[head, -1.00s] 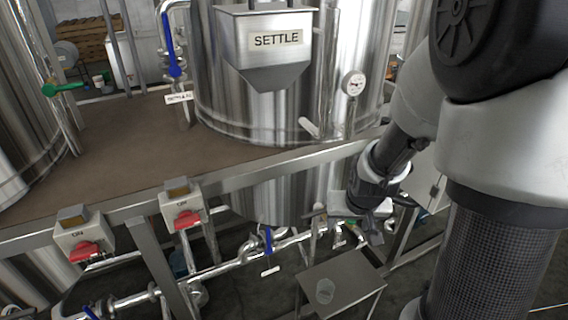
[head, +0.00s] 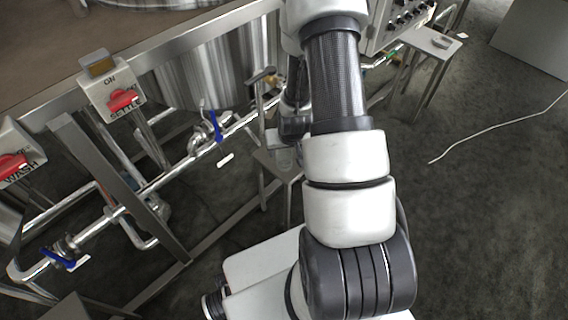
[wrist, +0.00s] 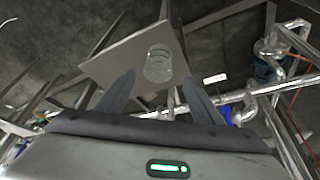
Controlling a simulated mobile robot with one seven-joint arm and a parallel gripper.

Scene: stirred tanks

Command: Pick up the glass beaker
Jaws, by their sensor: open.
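The glass beaker (wrist: 158,64) is clear and stands on a small grey metal stand (wrist: 112,62) in the wrist view. In the head view the stand (head: 268,164) is low beside the pipework, and my arm covers much of its top, so the beaker is hard to make out there. My gripper (wrist: 157,88) is open, with its two dark fingers apart and nothing between them. In the wrist view the beaker appears beyond the fingertips, roughly centred between them, and apart from them.
Steel pipes with a blue-handled valve (head: 214,126) run left of the stand. A steel frame with a red SETTLE switch (head: 121,101) stands behind. A bluish container (wrist: 266,68) sits right of the stand in the wrist view. Open floor (head: 480,200) lies at the right.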

